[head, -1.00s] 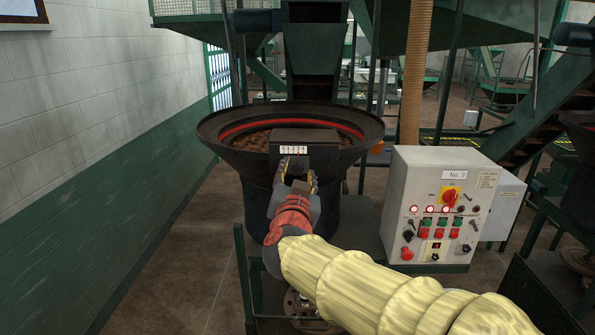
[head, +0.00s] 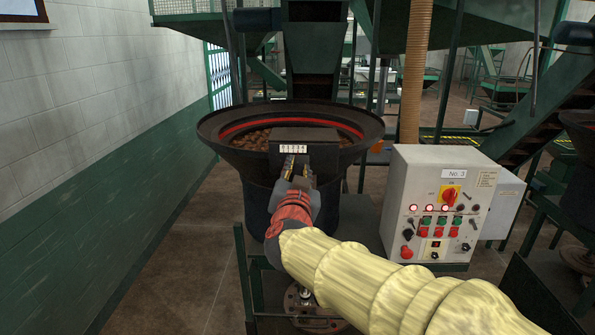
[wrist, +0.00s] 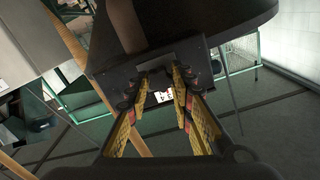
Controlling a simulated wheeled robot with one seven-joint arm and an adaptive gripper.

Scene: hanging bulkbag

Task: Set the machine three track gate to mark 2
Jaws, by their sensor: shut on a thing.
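The machine has a wide black bowl (head: 222,127) with a red ring and brown pieces inside. A dark gate housing (head: 318,135) stands at its front rim, with a small white scale plate (head: 293,149) whose marks are too small to read. My gripper (head: 297,164) is just below the plate, shut on the track gate's dark part. The wrist view shows the yellow-and-black fingers of my gripper (wrist: 160,74) reaching to the dark housing (wrist: 115,82), with a white marked plate (wrist: 162,97) between them. The gripped part is mostly hidden, and the gate's mark cannot be read.
A grey control box (head: 400,190) labelled No. 3, with lit red lamps and buttons, stands right of my arm. A beige hose (head: 415,70) rises behind it. A green and white wall (head: 100,160) runs along the left, with bare floor before it.

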